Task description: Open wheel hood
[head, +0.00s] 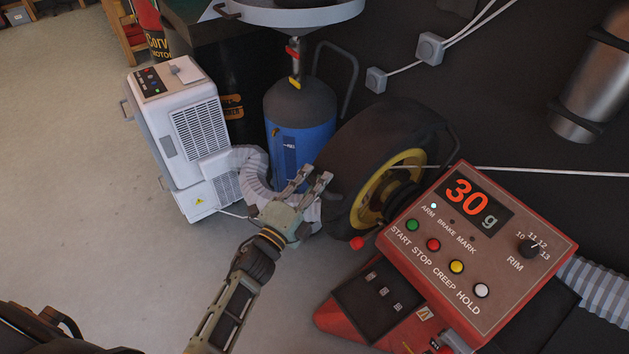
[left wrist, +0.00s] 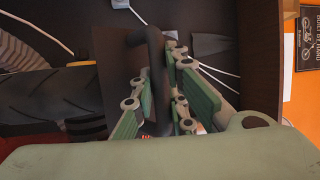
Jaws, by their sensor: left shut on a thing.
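The wheel (head: 398,187) has a black tyre and a yellow rim and stands on the red balancing machine, left of its control panel (head: 480,245). A dark bent tube (head: 455,140) shows behind the wheel on the right; I cannot tell how much of the hood it is. My left gripper (head: 317,174) is at the left side of the tyre. In the left wrist view, its green-padded fingers (left wrist: 172,100) are shut around a dark bent bar (left wrist: 153,60), with the tyre (left wrist: 50,95) to the left. The bar's join to the hood is hidden. My right gripper is out of view.
A white dehumidifier-like unit (head: 180,135) with a grey hose (head: 255,175) stands left of the wheel. A blue tank (head: 300,135) stands behind the gripper. Floor (head: 70,190) at left is clear.

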